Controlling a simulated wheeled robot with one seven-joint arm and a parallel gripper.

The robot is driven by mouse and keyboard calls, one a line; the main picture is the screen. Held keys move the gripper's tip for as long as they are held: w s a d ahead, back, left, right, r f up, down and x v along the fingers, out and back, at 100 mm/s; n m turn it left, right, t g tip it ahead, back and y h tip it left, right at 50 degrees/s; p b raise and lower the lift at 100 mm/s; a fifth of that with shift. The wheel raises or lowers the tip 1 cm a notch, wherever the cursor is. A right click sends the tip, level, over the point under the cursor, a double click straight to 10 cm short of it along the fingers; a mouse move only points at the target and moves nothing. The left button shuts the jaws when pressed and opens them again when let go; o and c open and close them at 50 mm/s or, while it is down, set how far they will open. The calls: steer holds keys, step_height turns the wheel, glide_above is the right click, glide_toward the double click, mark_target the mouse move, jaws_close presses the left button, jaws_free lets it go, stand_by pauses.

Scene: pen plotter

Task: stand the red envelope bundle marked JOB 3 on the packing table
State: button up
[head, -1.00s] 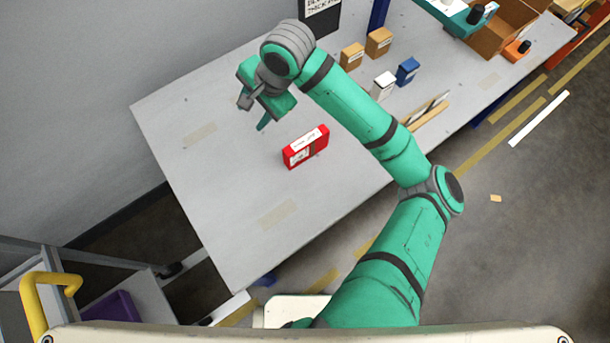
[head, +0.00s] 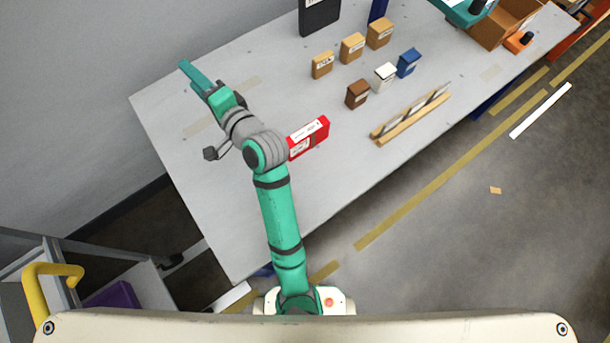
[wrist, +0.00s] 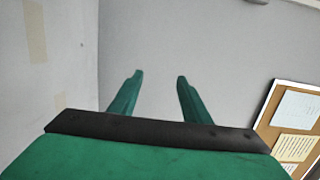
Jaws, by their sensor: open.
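The red envelope bundle (head: 311,140) stands on the grey packing table (head: 215,185), left of the small boxes. White labels show on its top and side, but I cannot read the job mark. My arm's wrist hides part of its left side. My gripper (head: 186,68) is beyond the bundle to the upper left, over the table's far edge and pointing away from the bundle. In the wrist view my gripper (wrist: 158,75) has its two green fingers apart with nothing between them.
Several small boxes, among them a brown one (head: 357,94), a white one (head: 385,77) and a blue one (head: 408,62), stand right of the bundle. A wooden rack (head: 410,115) lies near the front edge. The table's left part is bare. A pinboard (wrist: 295,130) hangs at the wrist view's right.

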steer(key=s+d+f+t+h, duration=0.1)
steer(key=s+d+f+h, duration=0.2)
steer(key=s+d+f, duration=0.1)
steer(key=s+d+f+t+h, duration=0.1)
steer(key=s+d+f+h, duration=0.2)
steer(key=s+d+f, duration=0.2)
steer(key=s+d+f+t+h, duration=0.1)
steer(key=s+d+f+h, duration=0.3)
steer(key=s+d+f, duration=0.1)
steer(key=shift+s+d+f, duration=0.25)
steer(key=shift+s+f, duration=0.6)
steer(key=shift+s, duration=0.1)
steer(key=s+d+n, duration=0.1)
steer(key=s, duration=0.2)
steer(key=s+d+f+n+h, duration=0.1)
steer(key=s+d, duration=0.1)
steer(key=s+d+f+h, duration=0.1)
steer(key=s+d, duration=0.1)
steer(key=s, duration=0.1)
steer(key=shift+s+n, duration=0.35)
steer(key=shift+n, duration=0.05)
steer(key=s+d+r+n, duration=0.1)
steer(key=s+d+n, duration=0.4)
steer(key=s, duration=0.5)
steer(key=shift+d+r+n, duration=0.3)
steer(key=shift+r+n, duration=0.1)
steer(key=shift+n, duration=0.3)
